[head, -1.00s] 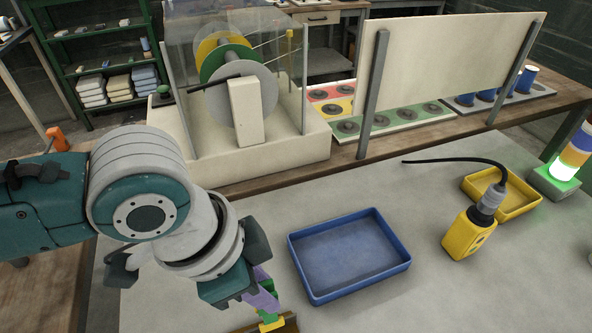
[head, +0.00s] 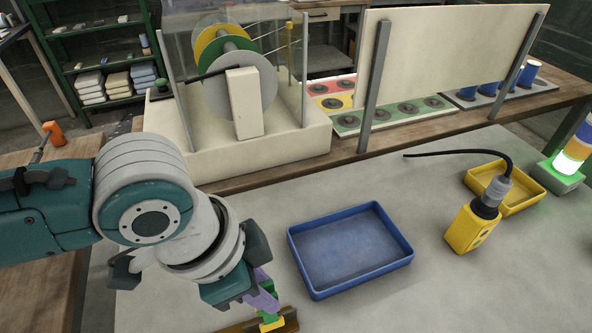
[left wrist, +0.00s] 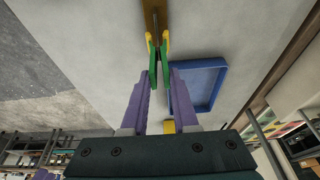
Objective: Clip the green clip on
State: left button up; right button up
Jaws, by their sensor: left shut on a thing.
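My left gripper (head: 262,292) reaches down over the grey table's near edge in the head view. Its purple fingers are shut on the green clip (head: 266,287), which has yellow tips. In the left wrist view the green clip (left wrist: 154,68) sits between the two purple fingertips (left wrist: 159,80). Its yellow tips lie on either side of a brown strip (left wrist: 154,14), which also shows at the bottom of the head view (head: 288,317). I cannot tell whether the tips press on the strip. My right gripper is not in view.
An empty blue tray (head: 350,284) lies just right of my left gripper. A yellow box with a black cable (head: 470,229) and a yellow tray (head: 528,203) stand further right, near a lit signal lamp (head: 570,163).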

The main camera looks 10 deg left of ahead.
pick_arm(q)
jog(key=shift+f+b, duration=0.6)
jog(key=shift+f, duration=0.35)
jog(key=o, duration=0.8)
jog(key=p+v, duration=0.1)
jog(key=v, duration=0.9)
jog(key=shift+p, duration=0.35)
